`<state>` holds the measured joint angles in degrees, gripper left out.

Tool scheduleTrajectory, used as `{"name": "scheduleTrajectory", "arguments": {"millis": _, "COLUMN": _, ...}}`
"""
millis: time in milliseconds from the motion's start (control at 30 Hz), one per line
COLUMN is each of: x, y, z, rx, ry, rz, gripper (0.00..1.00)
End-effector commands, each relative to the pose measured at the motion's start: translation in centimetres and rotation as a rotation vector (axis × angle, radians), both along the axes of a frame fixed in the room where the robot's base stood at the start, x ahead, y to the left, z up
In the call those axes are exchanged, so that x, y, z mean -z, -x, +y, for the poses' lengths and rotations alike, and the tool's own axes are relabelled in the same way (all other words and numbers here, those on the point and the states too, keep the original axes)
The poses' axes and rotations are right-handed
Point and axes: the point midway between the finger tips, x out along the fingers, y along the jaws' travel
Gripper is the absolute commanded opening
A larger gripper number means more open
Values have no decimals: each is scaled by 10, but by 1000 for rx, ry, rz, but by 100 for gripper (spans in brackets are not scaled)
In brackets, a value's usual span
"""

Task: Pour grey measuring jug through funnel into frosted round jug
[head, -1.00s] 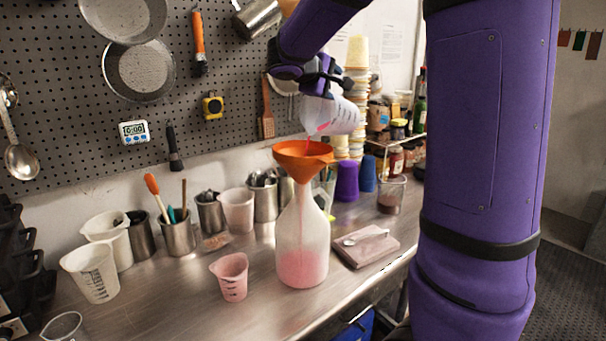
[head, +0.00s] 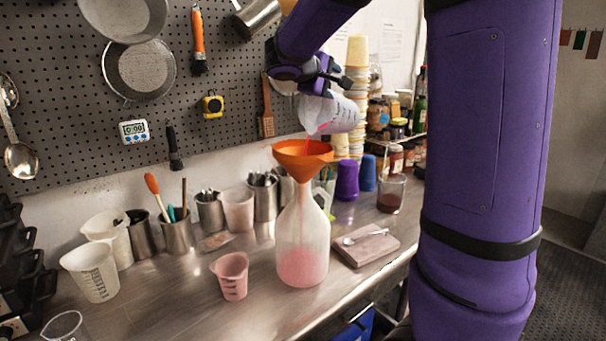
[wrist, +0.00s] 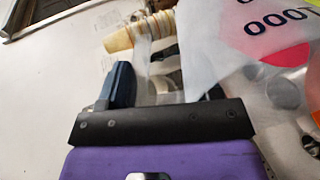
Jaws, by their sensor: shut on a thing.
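My gripper (head: 318,80) is shut on the grey measuring jug (head: 335,115), which is tilted with its mouth down to the left above the funnel. Red liquid shows inside the jug, and a thin red stream falls from its lip. The jug also fills the right of the wrist view (wrist: 215,50), with printed marks and red liquid. The orange funnel (head: 303,151) sits in the neck of the frosted round jug (head: 303,225). That jug stands upright on the steel counter with pink liquid in its lower part. My fingertips are partly hidden.
A small pink measuring cup (head: 231,277) stands left of the frosted jug. A slab with a spoon (head: 366,248) lies to its right. White jugs (head: 92,270) and steel utensil pots (head: 177,235) line the left and back. A glass of dark liquid (head: 390,194) stands behind right.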

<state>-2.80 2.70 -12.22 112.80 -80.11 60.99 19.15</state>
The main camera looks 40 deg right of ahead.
Motion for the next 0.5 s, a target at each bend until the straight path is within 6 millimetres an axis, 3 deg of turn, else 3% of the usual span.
{"name": "scheduleTrajectory", "arguments": {"millis": 500, "x": -2, "y": 1, "z": 4, "rx": 0, "ry": 17, "rz": -4, "gripper": 12}}
